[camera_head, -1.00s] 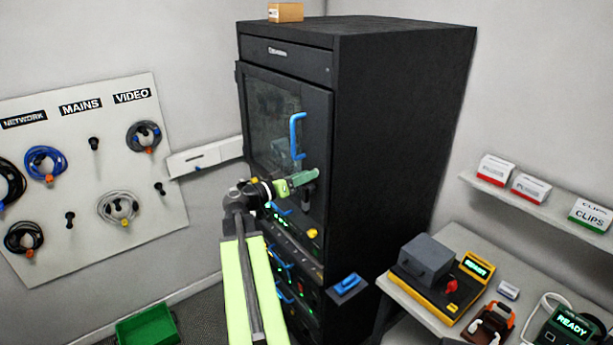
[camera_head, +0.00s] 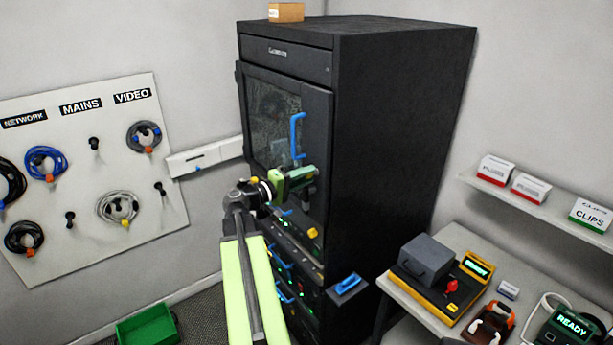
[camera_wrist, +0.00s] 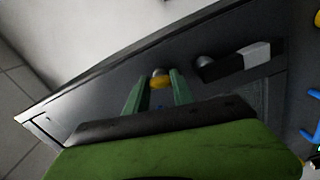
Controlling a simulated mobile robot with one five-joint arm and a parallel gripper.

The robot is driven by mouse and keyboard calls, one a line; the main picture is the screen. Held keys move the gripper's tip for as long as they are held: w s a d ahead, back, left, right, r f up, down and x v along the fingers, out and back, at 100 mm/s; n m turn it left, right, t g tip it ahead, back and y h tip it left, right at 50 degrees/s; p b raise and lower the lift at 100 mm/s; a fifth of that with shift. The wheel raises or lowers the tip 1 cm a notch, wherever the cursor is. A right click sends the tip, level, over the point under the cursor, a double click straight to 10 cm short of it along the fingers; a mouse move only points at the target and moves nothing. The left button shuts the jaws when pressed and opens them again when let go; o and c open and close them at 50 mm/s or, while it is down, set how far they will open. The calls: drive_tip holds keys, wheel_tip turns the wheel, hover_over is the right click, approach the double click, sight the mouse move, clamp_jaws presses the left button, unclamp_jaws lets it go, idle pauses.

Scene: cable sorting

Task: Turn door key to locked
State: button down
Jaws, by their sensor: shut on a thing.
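The tall black cabinet (camera_head: 385,120) stands in the corner with its glazed door (camera_head: 272,115) closed. My gripper (camera_head: 312,178) is at the door's right edge, below the blue door handle (camera_head: 297,135). In the wrist view my gripper (camera_wrist: 160,82) is shut on the yellow key (camera_wrist: 160,82), held between the tips of its two green fingers. A silver round piece shows just beyond the key, against the dark door face. In the head view the key is hidden by the gripper. The key's exact angle is hard to tell.
A black-and-grey lever with a round silver end (camera_wrist: 240,60) is close beside the fingers. A yellow knob (camera_head: 312,232) and blue handles are lower on the cabinet. A workbench with devices (camera_head: 440,280) is at right; a cable board (camera_head: 90,170) hangs at left.

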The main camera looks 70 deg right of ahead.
drive_tip(key=shift+s+f+n, duration=0.1)
drive_tip(key=shift+n, duration=1)
drive_tip(key=shift+a, duration=0.1)
drive_tip(key=c, duration=1.1)
unclamp_jaws()
drive_tip(key=v, duration=1.7)
drive_tip(key=shift+a, duration=0.15)
